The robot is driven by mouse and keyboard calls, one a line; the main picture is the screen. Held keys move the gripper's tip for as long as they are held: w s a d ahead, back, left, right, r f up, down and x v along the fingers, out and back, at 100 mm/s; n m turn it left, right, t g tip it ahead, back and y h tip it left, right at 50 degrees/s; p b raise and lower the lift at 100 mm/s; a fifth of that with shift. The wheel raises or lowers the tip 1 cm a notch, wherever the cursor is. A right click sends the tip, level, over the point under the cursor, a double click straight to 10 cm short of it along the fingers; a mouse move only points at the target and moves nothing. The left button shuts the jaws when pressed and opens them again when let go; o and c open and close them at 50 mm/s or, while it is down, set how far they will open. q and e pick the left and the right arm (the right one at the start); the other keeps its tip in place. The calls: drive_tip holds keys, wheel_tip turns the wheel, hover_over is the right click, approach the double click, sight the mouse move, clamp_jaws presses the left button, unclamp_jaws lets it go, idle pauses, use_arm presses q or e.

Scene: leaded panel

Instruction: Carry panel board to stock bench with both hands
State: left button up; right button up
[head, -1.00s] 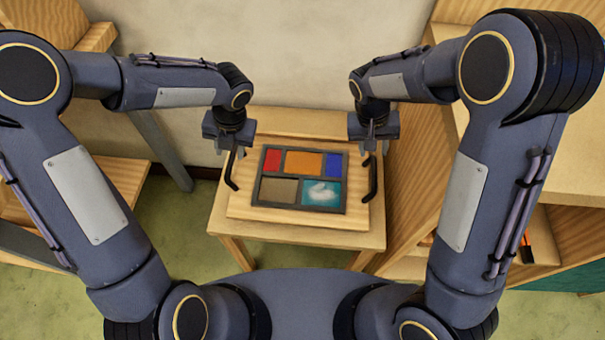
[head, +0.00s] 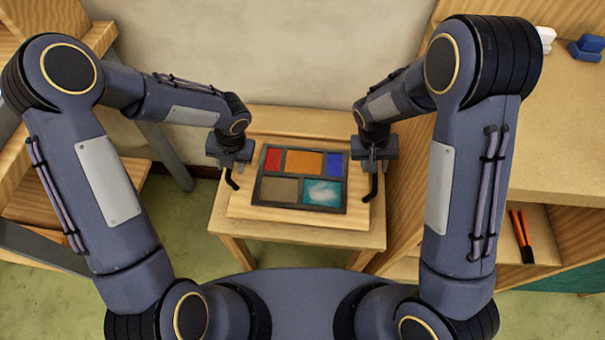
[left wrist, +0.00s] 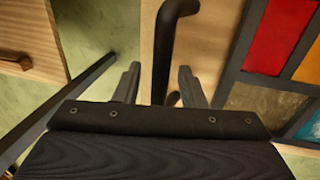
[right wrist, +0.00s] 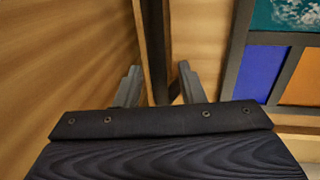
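The panel board (head: 290,216) is a pale wooden board with a dark handle at each side. A leaded panel (head: 302,178) with red, orange, blue, brown and teal panes lies on it. The board rests on a small wooden table (head: 240,230). My left gripper (head: 233,166) is at the left handle (left wrist: 163,60); the handle stands between its open fingers (left wrist: 157,85). My right gripper (head: 371,168) is at the right handle (head: 371,188); in the right wrist view the handle (right wrist: 155,45) passes between its open fingers (right wrist: 152,85).
A wooden bench (head: 555,150) stands close on the right, with blue and white items on top and orange-handled pliers (head: 521,235) on its shelf. Wooden shelving (head: 110,185) stands on the left. A wall is behind the table. Green floor shows in front.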

use_arm(q)
drive_tip(key=shift+c, duration=0.5)
use_arm(e)
drive_tip(key=shift+c, duration=0.5)
use_arm(q)
clamp_jaws()
use_arm(e)
clamp_jaws()
use_arm(q)
drive_tip(key=shift+w+r, duration=0.1)
use_arm(e)
drive_tip(key=shift+w+r, duration=0.1)
